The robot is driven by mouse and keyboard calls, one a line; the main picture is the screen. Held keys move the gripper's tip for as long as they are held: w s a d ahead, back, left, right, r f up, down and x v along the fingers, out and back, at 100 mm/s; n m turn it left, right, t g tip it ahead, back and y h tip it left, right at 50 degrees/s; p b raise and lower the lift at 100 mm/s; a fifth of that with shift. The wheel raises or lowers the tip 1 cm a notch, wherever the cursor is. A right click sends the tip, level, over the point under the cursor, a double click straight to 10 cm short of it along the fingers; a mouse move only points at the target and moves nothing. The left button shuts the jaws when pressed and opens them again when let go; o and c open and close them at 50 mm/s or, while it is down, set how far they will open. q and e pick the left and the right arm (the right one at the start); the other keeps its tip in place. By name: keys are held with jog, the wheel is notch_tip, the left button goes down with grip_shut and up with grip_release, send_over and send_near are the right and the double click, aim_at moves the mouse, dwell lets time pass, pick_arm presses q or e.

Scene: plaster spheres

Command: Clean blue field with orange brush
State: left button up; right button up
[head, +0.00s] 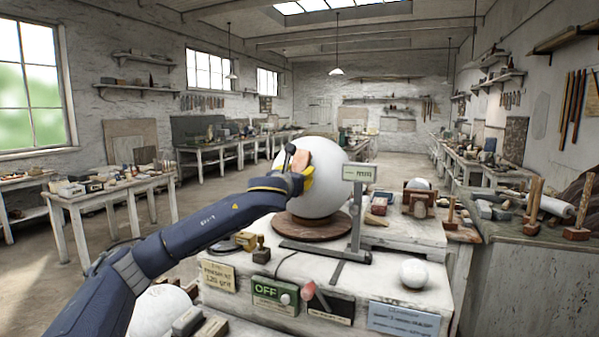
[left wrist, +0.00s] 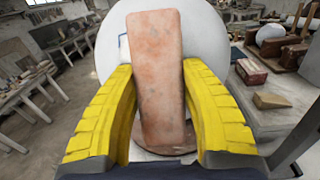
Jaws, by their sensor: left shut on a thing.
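A large white plaster sphere (head: 328,178) rests on a round brown turntable (head: 312,228) on the workbench. My left gripper (head: 302,172) is in front of the sphere's left side. Its yellow fingers are shut on an orange-pink block (head: 301,158), which I take for the orange brush. In the left wrist view the block (left wrist: 155,80) stands upright between the fingers, in front of the sphere (left wrist: 213,35). I cannot tell whether it touches the sphere. A small blue outline (left wrist: 123,45) shows on the sphere beside the block, which hides the rest. My right gripper is not in view.
A grey post with a small sign (head: 359,173) stands close right of the sphere. A small white ball (head: 414,273) lies on the bench's front right. Blocks (head: 380,205) lie behind it. A green OFF panel (head: 272,294) is on the bench front.

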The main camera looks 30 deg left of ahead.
aim_at(299, 163)
pick_arm(q)
jog(key=shift+s+f, duration=0.15)
jog(key=shift+f, duration=0.25)
jog(key=shift+r, duration=0.1)
jog(key=shift+w+r, duration=0.3)
jog(key=shift+r, duration=0.35)
jog(key=shift+w+r, duration=0.3)
jog(key=shift+r, duration=0.35)
jog(key=shift+w+r, duration=0.3)
jog(key=shift+r, duration=0.35)
jog(key=shift+s+f, duration=0.3)
jog(key=shift+f, duration=0.4)
jog(key=shift+s+f, duration=0.25)
jog(key=shift+f, duration=0.4)
jog(key=shift+s+f, duration=0.3)
jog(key=shift+f, duration=0.4)
jog(key=shift+r, duration=0.15)
jog(key=shift+w+r, duration=0.3)
jog(key=shift+r, duration=0.35)
jog(key=shift+w+r, duration=0.25)
jog(key=shift+r, duration=0.35)
jog(key=shift+w+r, duration=0.3)
jog(key=shift+r, duration=0.35)
jog(key=shift+s+f, duration=0.1)
